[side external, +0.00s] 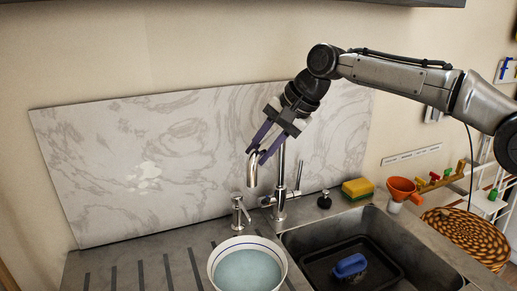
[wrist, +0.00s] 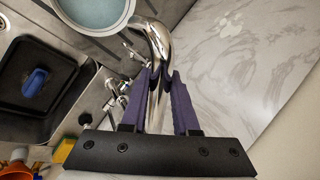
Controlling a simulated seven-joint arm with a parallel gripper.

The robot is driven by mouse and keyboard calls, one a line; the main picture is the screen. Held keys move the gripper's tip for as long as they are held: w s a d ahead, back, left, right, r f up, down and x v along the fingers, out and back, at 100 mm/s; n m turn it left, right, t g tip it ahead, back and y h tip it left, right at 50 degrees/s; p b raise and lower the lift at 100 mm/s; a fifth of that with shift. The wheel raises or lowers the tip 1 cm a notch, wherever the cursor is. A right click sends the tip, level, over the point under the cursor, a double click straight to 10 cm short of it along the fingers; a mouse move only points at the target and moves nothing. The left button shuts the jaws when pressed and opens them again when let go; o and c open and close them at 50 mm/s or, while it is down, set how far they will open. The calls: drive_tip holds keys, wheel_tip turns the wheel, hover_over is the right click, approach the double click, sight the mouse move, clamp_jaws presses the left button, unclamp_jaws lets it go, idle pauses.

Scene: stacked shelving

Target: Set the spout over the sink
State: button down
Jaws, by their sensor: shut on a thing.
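The chrome faucet spout (side external: 252,170) arches from its upright post (side external: 280,185) behind the sink (side external: 385,232). In the side view its tip points left, over the counter near a bowl of water (side external: 248,268), not over the basin. My gripper (side external: 262,153) is at the top of the arch, fingers on either side of the tube. In the wrist view the purple fingers of my gripper (wrist: 162,82) are shut on the curved spout (wrist: 155,38), whose end reaches toward the bowl (wrist: 92,12). The spout's tip is partly hidden there.
A black tray (side external: 352,262) with a blue-handled brush (side external: 350,266) lies in the sink. A yellow sponge (side external: 357,188) and an orange funnel (side external: 402,187) sit on the right ledge. A marble backsplash (side external: 130,170) rises close behind.

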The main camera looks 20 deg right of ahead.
drive_tip(key=s+d+n+g+y, duration=0.1)
drive_tip(key=s+d+n+g, duration=0.1)
drive_tip(key=d+n, duration=0.3)
drive_tip(key=s+d+n+g+y, duration=0.1)
drive_tip(key=d+n+g, duration=0.3)
drive_tip(key=d, duration=0.6)
drive_tip(key=shift+s+d+n, duration=0.25)
drive_tip(key=shift+s+n, duration=0.15)
drive_tip(key=shift+n, duration=0.9)
drive_tip(key=c, duration=0.7)
unclamp_jaws()
